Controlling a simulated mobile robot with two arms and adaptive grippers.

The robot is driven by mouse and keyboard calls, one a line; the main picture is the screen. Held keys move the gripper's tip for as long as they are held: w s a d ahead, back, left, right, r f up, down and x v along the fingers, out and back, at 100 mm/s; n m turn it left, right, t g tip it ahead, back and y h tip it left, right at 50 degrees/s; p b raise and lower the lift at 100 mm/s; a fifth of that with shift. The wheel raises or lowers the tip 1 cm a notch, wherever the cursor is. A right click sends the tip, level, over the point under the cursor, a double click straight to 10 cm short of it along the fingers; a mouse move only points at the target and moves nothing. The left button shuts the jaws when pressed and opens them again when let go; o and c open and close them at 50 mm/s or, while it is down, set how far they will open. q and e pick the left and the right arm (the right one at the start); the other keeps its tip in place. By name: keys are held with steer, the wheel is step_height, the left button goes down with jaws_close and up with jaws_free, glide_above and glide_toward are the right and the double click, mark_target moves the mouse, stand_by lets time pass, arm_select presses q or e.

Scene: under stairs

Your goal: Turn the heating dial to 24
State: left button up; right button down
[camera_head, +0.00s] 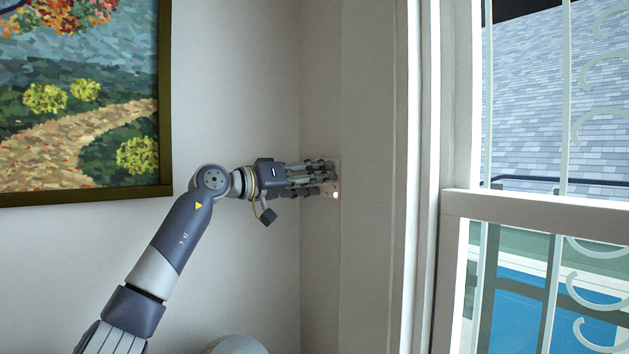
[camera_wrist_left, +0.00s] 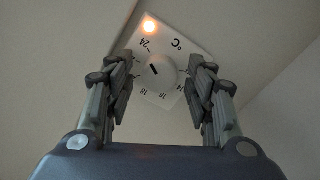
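The heating dial (camera_wrist_left: 160,73) is a small round white knob with a short black mark, on a square white plate (camera_wrist_left: 160,46). In the left wrist view the plate shows 24 at upper left, °C at upper right, and 18 and 16 below; fingers hide some numbers. The mark slants toward upper left; I cannot tell its exact reading. My left gripper (camera_wrist_left: 157,66) has its fingers on both sides of the dial, with a visible gap each side. In the head view the left gripper (camera_head: 328,178) reaches right to the plate. My right gripper is out of view.
An orange light (camera_wrist_left: 149,26) glows at the plate's top corner. The plate is on a narrow wall (camera_head: 365,120) beside the white window frame (camera_head: 455,200). A framed painting (camera_head: 80,95) hangs on the left wall. The wall below the plate is clear.

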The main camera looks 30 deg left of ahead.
arm_select(q)
steer(key=v, duration=1.2)
stand_by(0.5)
